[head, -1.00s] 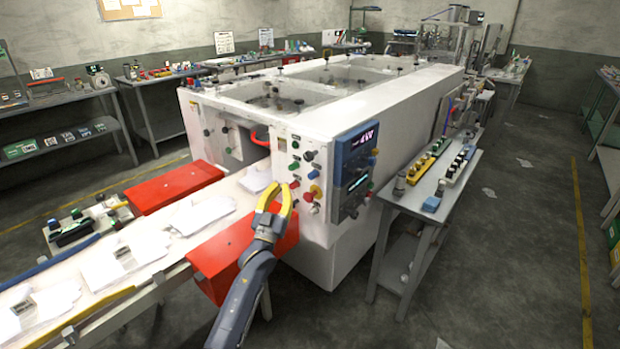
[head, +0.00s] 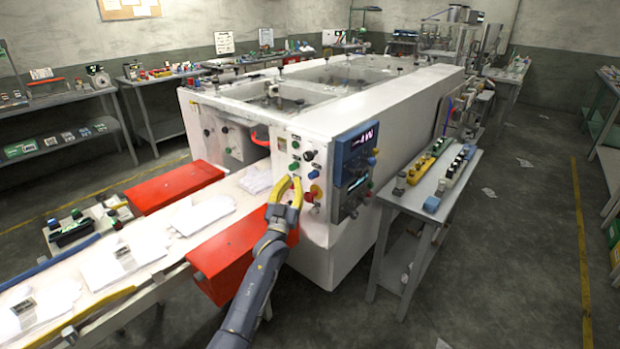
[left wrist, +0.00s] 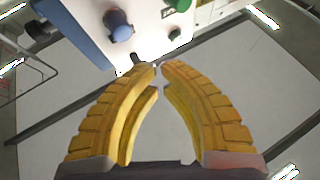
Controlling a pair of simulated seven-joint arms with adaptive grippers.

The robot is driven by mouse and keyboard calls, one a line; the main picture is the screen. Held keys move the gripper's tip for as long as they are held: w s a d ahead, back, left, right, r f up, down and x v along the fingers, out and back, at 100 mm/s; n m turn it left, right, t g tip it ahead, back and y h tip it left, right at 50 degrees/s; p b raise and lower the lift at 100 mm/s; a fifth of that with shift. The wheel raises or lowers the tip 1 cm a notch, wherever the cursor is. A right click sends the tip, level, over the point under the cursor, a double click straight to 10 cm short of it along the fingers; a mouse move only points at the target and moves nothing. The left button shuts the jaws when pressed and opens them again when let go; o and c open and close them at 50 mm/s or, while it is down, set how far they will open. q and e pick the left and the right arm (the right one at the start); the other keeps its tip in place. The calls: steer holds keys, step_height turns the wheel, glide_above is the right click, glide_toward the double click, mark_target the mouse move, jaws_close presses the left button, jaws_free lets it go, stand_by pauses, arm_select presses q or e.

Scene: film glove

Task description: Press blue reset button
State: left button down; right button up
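The blue button (head: 314,174) is on the right part of the white machine's front control panel. In the left wrist view, a blue button (left wrist: 118,25) shows at the top, left of the fingertips and apart from them. My left gripper (head: 291,180) has yellow fingers and is in front of the panel, left of the blue button and slightly below it. In the left wrist view, its fingertips (left wrist: 160,66) nearly meet, with only a thin gap and nothing held. Contact with the panel cannot be told. My right gripper is not in view.
Green buttons (head: 294,167), a black knob (head: 309,155) and a red button (head: 305,197) sit close around on the panel. A blue-framed screen box (head: 357,160) is at its right. A red block (head: 225,262) and a conveyor with white gloves (head: 125,258) are left.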

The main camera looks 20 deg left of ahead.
mark_target(313, 175)
arm_select(q)
steer(key=shift+w+d, duration=0.4)
steer(key=shift+w, duration=0.5)
steer(key=shift+w+d, duration=0.35)
steer(key=shift+w, duration=0.5)
steer(key=c, duration=2.1)
jaws_free()
jaws_close()
steer(key=shift+w+d, duration=0.35)
steer(key=shift+w, duration=0.45)
steer(key=shift+s, duration=0.15)
steer(key=shift+s+a, duration=0.35)
steer(key=shift+s, duration=0.3)
